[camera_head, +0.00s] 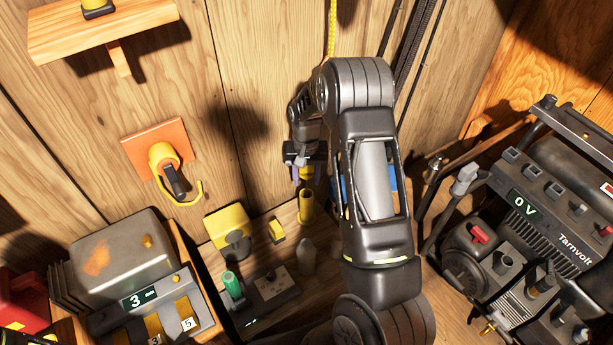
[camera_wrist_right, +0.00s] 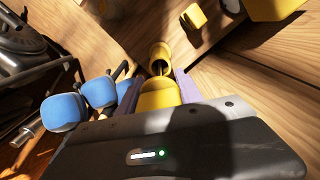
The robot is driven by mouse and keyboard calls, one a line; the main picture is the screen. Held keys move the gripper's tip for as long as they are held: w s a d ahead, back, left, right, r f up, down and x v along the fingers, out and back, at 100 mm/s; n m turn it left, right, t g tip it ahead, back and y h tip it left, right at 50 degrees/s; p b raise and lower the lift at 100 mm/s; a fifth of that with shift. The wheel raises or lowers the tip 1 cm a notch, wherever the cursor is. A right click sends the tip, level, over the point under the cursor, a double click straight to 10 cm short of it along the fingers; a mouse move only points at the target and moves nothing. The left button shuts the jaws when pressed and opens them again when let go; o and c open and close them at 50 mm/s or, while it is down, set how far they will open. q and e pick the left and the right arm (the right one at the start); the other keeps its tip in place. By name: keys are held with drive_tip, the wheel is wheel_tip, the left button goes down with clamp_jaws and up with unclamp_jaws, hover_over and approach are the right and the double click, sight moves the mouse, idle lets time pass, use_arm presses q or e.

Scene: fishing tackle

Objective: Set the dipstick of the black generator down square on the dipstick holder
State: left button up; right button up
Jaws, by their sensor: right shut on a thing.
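My right gripper (camera_head: 306,172) reaches down near the back wall, its purple fingers shut on a yellow piece, which I take to be the dipstick's head. This dipstick head (camera_wrist_right: 159,95) sits between the fingers in the wrist view. Directly below the gripper stands an upright yellow tube, apparently the dipstick holder (camera_head: 306,207); its round mouth also shows in the wrist view (camera_wrist_right: 160,55), just beyond the held piece. The black generator (camera_head: 540,225) stands at the right. My left gripper is not in view.
A yellow block (camera_head: 277,230), a larger yellow piece (camera_head: 225,222) and a green-topped item (camera_head: 233,286) are left of the tube. A grey box with a display (camera_head: 120,250) stands farther left. Blue rounded objects (camera_wrist_right: 80,105) lie close beside the gripper.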

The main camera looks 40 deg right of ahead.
drive_tip(key=shift+f+b, duration=1.5)
drive_tip(key=shift+f, duration=0.8)
drive_tip(key=shift+f+b, duration=0.6)
drive_tip(key=shift+f, duration=0.2)
drive_tip(key=shift+f, duration=0.3)
drive_tip(key=shift+f+b, duration=1.35)
drive_tip(key=shift+f, duration=0.3)
drive_tip(key=o, duration=1.4)
drive_tip(key=shift+o, duration=0.2)
drive_tip(key=shift+r, duration=0.1)
